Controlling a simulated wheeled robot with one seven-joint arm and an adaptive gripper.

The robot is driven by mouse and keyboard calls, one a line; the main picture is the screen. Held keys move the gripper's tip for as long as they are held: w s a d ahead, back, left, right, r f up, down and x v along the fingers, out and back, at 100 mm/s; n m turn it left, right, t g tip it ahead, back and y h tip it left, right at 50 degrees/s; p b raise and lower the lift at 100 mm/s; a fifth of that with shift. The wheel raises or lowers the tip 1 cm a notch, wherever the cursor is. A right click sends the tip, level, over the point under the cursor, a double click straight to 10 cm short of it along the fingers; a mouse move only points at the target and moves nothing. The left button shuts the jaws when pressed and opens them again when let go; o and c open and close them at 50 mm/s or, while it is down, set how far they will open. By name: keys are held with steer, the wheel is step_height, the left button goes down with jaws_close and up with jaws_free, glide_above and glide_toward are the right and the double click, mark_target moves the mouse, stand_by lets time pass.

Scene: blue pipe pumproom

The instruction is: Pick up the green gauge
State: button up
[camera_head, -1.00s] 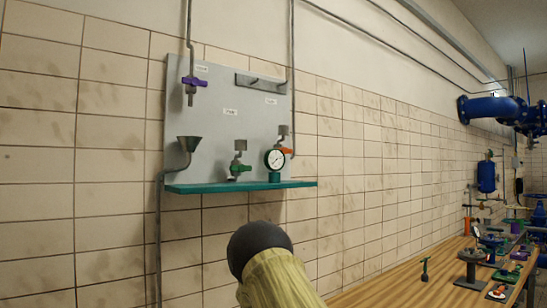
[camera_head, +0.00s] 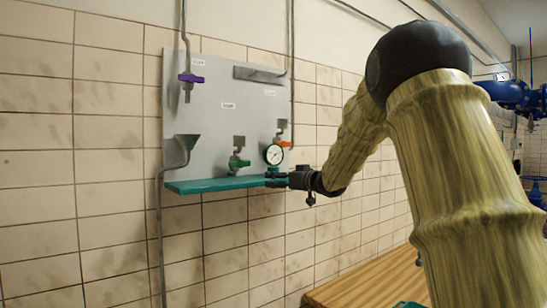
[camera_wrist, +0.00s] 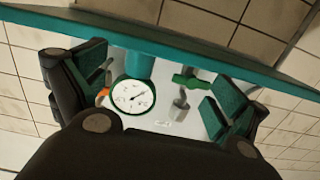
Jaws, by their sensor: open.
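The green gauge (camera_head: 274,155) has a round white dial and stands upright at the right end of the teal shelf (camera_head: 215,185). In the wrist view, which is upside down, the green gauge (camera_wrist: 134,97) shows its dark green rim and teal base. My gripper (camera_head: 280,177) is at the right end of the shelf, close to the gauge's base. In the wrist view my gripper (camera_wrist: 155,88) is open, with the gauge between its two fingers but nearer the left one. I cannot tell whether either finger touches it.
A green-handled valve (camera_head: 238,163) stands left of the gauge, and an orange handle (camera_head: 284,144) is just behind it. A wooden bench (camera_head: 365,277) is at lower right.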

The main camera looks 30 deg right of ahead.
glide_toward(276, 156)
steer(key=shift+t, duration=0.3)
steer(key=w+p, duration=0.1)
steer(key=w, duration=0.1)
steer(key=w+a+p, duration=0.1)
steer(key=w, duration=0.2)
steer(key=shift+w+f, duration=0.15)
steer(key=shift+w+p, duration=0.85)
steer(key=shift+w, duration=0.2)
steer(key=shift+w+f+p, duration=0.15)
steer(key=shift+w+p, duration=0.8)
steer(key=shift+w, duration=1)
steer(key=c, duration=1.2)
steer(key=shift+c, duration=0.2)
